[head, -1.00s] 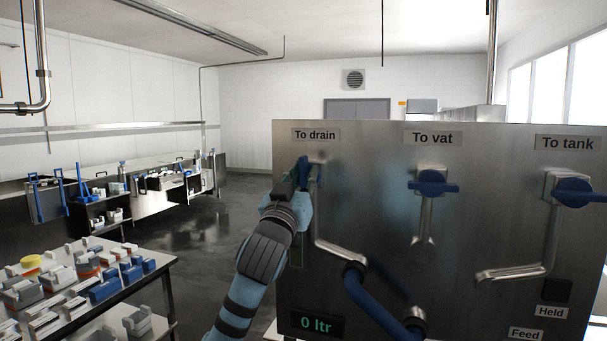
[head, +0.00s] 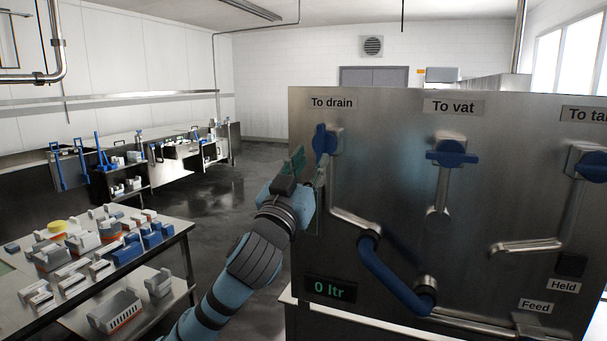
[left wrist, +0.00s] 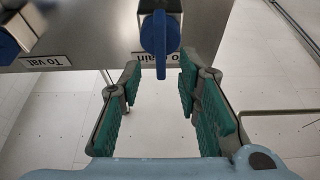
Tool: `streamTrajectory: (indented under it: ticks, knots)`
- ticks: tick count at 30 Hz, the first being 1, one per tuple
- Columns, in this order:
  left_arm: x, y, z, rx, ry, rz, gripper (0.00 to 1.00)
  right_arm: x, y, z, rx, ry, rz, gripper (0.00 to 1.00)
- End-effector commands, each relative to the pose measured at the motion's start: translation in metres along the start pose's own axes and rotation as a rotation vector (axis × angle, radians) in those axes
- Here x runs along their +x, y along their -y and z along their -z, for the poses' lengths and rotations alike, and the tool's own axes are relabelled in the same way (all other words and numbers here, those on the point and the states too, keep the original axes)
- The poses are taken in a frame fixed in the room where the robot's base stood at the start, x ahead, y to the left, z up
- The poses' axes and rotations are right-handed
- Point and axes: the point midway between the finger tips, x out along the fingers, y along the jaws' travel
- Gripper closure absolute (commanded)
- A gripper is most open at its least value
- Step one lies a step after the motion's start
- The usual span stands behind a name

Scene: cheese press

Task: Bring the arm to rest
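My left gripper (head: 308,172) is in front of the steel panel (head: 400,190), at its left side, just below and left of the blue "To drain" handle (head: 322,143). That handle stands upright. In the left wrist view the green-padded fingers of the gripper (left wrist: 159,85) are apart with nothing between them, and the "To drain" handle (left wrist: 159,40) shows beyond their tips. The blue "To vat" handle (head: 452,154) and the blue "To tank" handle (head: 594,167) lie crosswise. My right gripper is not in view.
The display (head: 329,289) reads 0 ltr. A blue hose (head: 392,277) bends out from the panel's lower front. A table (head: 110,275) with moulds and blue parts stands at left. Open floor (head: 225,195) lies between it and the back benches.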

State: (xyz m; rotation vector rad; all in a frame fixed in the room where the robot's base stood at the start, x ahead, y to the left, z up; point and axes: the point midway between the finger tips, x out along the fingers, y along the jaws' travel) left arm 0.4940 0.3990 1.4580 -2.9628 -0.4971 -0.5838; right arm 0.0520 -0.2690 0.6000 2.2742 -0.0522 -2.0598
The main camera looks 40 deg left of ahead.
Motion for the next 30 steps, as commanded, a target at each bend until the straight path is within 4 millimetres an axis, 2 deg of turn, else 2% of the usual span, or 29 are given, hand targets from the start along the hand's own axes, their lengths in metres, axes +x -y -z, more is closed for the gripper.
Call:
streamTrajectory:
  ticks: [1, 4, 6, 10, 24, 27, 29, 30]
  knots:
    - [-0.013, 0.0, -0.001, 0.009, 0.001, -0.003, 0.69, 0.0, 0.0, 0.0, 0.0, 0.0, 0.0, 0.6]
    - [-0.035, 0.0, -0.001, 0.008, 0.002, -0.001, 0.69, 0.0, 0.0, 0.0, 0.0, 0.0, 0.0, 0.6]
    - [-0.045, 0.0, -0.001, 0.005, 0.002, -0.001, 0.69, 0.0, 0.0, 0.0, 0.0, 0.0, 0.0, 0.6]
    - [-0.051, 0.0, 0.0, 0.0, 0.0, -0.001, 0.69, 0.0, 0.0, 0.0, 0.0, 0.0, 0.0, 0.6]
    - [-0.051, 0.0, 0.0, 0.004, 0.0, 0.0, 0.69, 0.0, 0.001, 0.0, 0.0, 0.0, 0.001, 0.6]
    - [-0.049, -0.01, 0.005, 0.111, -0.031, -0.045, 0.69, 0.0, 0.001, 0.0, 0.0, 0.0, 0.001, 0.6]
    - [-0.026, -0.001, -0.017, 0.246, -0.002, -0.052, 0.69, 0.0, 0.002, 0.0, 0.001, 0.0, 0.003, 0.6]
    - [-0.011, 0.009, -0.042, 0.303, 0.038, -0.047, 0.69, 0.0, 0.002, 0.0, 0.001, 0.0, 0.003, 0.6]
